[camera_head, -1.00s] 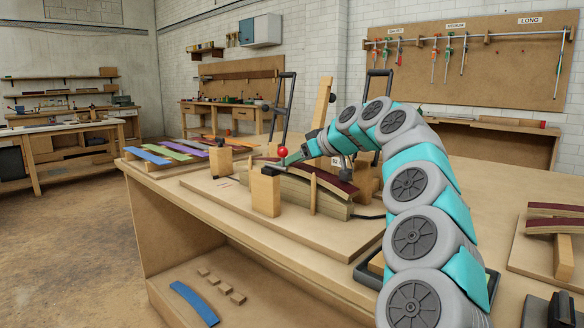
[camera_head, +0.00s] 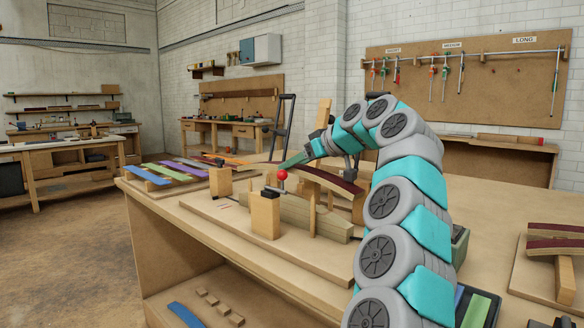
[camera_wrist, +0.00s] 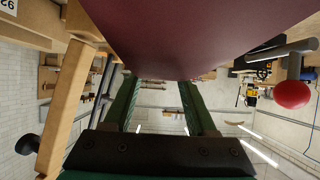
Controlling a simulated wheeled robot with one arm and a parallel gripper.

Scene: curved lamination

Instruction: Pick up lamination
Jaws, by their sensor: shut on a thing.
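The curved lamination (camera_head: 332,180), dark red on top with pale wood edges, is in my gripper (camera_head: 291,160) and sits above the wooden form (camera_head: 325,220), with a gap visible under it. It is bowed and slopes down to the right. In the wrist view its broad dark red face (camera_wrist: 180,35) fills the top centre, past the two green fingers of my gripper (camera_wrist: 160,85). The fingertips' contact with it is hidden. My arm hides part of the area behind the lamination's right end.
A red ball knob (camera_head: 282,175) and a wooden block (camera_head: 265,215) stand beside the form, with an upright post close by. Coloured strips (camera_head: 172,172) lie at the bench's far left. More dark red laminations (camera_head: 560,232) lie on a stand at the right.

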